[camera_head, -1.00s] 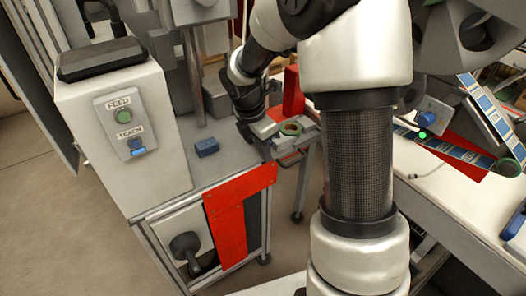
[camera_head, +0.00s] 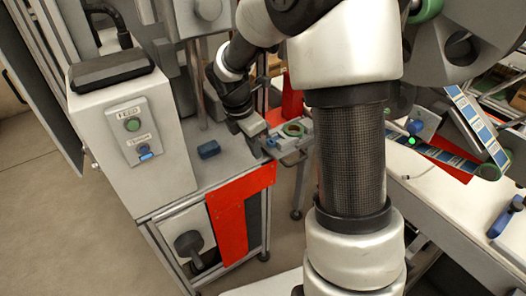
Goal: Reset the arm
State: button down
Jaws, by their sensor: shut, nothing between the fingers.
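My arm runs up the right middle of the view and bends over to the left at the top. My gripper (camera_head: 257,132) is at its end, over the right side of the grey machine table. Its fingers look closed, with nothing seen between them.
A white control box (camera_head: 136,150) with green and blue buttons stands at the left. A red panel (camera_head: 240,205) hangs at the table's front edge. At the right, a label strip (camera_head: 473,128) runs over a white bench (camera_head: 440,190). Bare floor lies at lower left.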

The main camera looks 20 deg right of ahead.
jog(key=s+a+r+m+t+p, duration=0.1)
jog(key=s+r+m, duration=0.35)
jog(key=r, duration=0.35)
jog(key=s+r+m+t, duration=0.1)
jog(key=s+r+m, duration=0.35)
jog(key=r, duration=0.35)
jog(key=s+a+r+m+t+y, duration=0.2)
jog(key=s+r+m+t+y, duration=0.15)
jog(key=s+m, duration=0.9)
notch_tip(320, 180, up, 20)
jog(key=p, duration=2)
jog(key=shift+r+g+h, duration=0.2)
jog(key=shift+g+h, duration=0.15)
jog(key=shift+h, duration=0.1)
